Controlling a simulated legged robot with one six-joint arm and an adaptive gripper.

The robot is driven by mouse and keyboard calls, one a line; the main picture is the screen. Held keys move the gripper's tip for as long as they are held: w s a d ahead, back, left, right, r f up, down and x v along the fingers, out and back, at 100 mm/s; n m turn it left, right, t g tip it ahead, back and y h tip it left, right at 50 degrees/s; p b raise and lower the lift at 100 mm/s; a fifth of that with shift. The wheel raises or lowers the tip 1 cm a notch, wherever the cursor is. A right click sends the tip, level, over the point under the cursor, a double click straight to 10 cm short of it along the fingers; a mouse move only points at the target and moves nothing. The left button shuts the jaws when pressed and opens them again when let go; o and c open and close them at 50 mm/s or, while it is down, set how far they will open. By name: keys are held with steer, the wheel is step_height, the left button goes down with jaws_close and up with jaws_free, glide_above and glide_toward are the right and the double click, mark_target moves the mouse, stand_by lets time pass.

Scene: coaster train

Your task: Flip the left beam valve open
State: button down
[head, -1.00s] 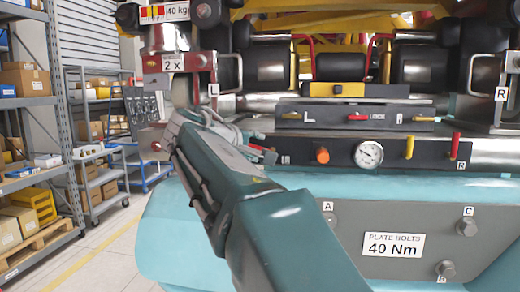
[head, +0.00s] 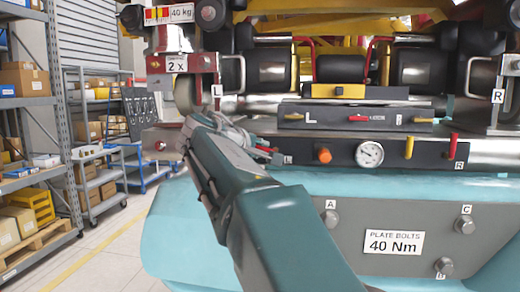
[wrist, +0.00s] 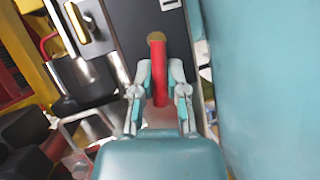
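A red valve handle (wrist: 159,75) stands out from a dark panel in the wrist view, below a round brass-coloured pivot (wrist: 155,38). My gripper (wrist: 160,82) has one finger on each side of this handle, close against it, and appears shut on it. In the head view my gripper (head: 262,152) is at the left end of the dark valve panel (head: 345,152). My arm and hand hide most of the left valve there. A yellow handle (head: 409,147) and a red handle (head: 453,146) stand upright at the panel's right end, near an R label.
An orange knob (head: 324,155) and a round gauge (head: 369,154) sit right of my gripper. A block with a yellow latch (wrist: 80,22) is left of the handle in the wrist view. A pale blue body (wrist: 265,80) fills that view's right side.

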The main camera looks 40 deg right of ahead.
steer(key=shift+w+a+f, duration=0.1)
steer(key=shift+a, duration=0.1)
steer(key=shift+w+a+f+n+h, duration=0.1)
steer(key=shift+a+f+n+h, duration=0.15)
steer(key=shift+n, duration=0.3)
steer(key=shift+f+n+h, duration=0.15)
steer(key=shift+n+h, duration=0.2)
steer(key=shift+n, duration=0.2)
steer(key=c, duration=0.7)
jaws_free()
steer(key=shift+a, duration=0.1)
steer(key=shift+o, duration=0.2)
steer(key=shift+a, duration=0.15)
steer(key=shift+a+r, duration=0.1)
steer(key=v, duration=1.2)
steer(key=shift+w, duration=0.1)
